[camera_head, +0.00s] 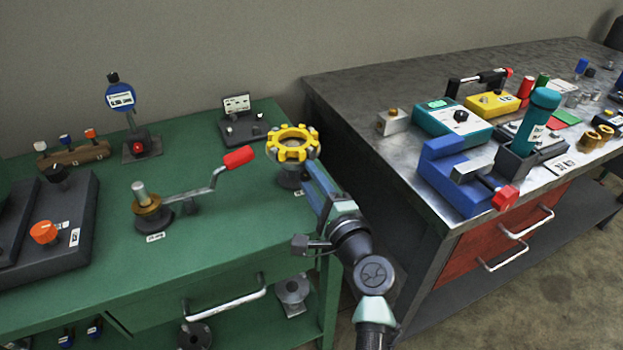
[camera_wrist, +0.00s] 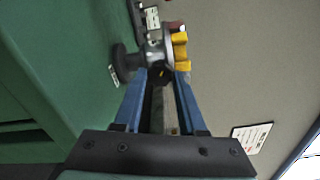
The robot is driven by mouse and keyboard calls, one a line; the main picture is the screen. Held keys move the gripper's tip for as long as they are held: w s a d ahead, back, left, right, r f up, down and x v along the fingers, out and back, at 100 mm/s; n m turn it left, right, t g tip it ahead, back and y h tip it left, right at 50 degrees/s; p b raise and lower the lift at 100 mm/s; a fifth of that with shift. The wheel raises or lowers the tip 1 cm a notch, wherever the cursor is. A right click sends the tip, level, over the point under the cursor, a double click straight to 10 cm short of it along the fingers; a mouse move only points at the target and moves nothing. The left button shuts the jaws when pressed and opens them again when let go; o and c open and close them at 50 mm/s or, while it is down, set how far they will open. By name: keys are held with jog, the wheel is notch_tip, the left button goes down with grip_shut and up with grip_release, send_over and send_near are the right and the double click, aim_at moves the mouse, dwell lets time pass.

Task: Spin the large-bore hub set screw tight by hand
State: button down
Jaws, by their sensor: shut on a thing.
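A hub with a yellow lobed wheel (camera_head: 293,146) stands on a dark round base at the right end of the green bench. In the wrist view the wheel (camera_wrist: 181,50) shows just past my fingertips, above a grey hub body (camera_wrist: 153,50). My gripper (camera_head: 309,172) reaches in from the front right, at the side of the hub below the wheel. In the wrist view my two blue fingers (camera_wrist: 161,76) are closed on a small dark knob (camera_wrist: 160,77), which seems to be the set screw. The screw's shaft and its depth in the hub are hidden.
A crank with a red handle (camera_head: 239,157) stands left of the hub on the green bench (camera_head: 225,235). A grey block with a label card (camera_head: 238,103) is behind it. The grey metal bench with a blue vise (camera_head: 452,178) is to the right, across a gap.

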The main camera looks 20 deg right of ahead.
jog(key=shift+c, duration=2.3)
grip_release()
jog(key=s, duration=1.3)
jog(key=shift+d+p, duration=0.25)
jog(key=shift+p, duration=0.2)
